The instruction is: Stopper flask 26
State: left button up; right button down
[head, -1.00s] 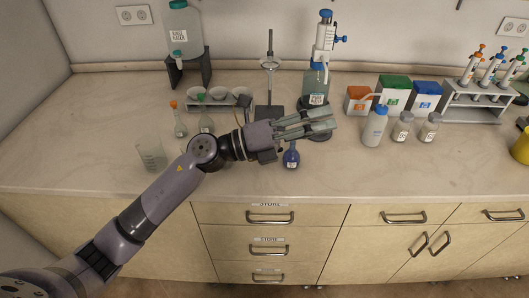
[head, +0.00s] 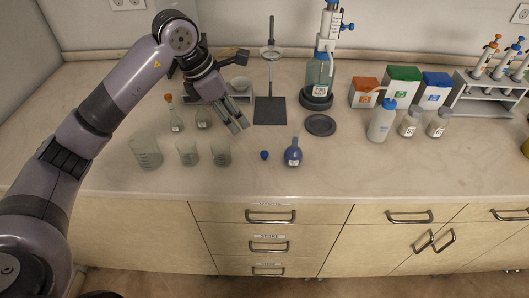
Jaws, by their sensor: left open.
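A small round flask of blue liquid (head: 293,156) stands upright on the bench in the middle of the head view. Its narrow neck rises with no stopper visible on it, and its label is too small to read. A small blue stopper (head: 264,155) lies on the bench just left of this flask, apart from it. My left gripper (head: 238,124) is open and empty, pointing down behind and left of the stopper, in front of the white dishes. Two small clear flasks stand left of it, one with an orange stopper (head: 176,121). My right gripper is out of view.
Glass beakers (head: 188,154) stand in a row at left. A ring stand (head: 270,110), a dispenser bottle (head: 318,75) and a dark round plate (head: 320,125) are behind the blue flask. A wash bottle (head: 382,122) stands right. The front bench is clear.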

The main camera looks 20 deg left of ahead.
pick_arm(q)
jog(key=shift+d, duration=0.1)
jog(key=p, duration=0.3)
send_over(262, 155)
jog(key=s+a, duration=0.2)
jog(key=f, duration=1)
jog(key=shift+w+d+f, duration=0.1)
jog(key=shift+w+f, duration=0.15)
jog(key=shift+f, duration=0.05)
jog(key=shift+w+f, duration=0.1)
jog(key=shift+f, duration=0.25)
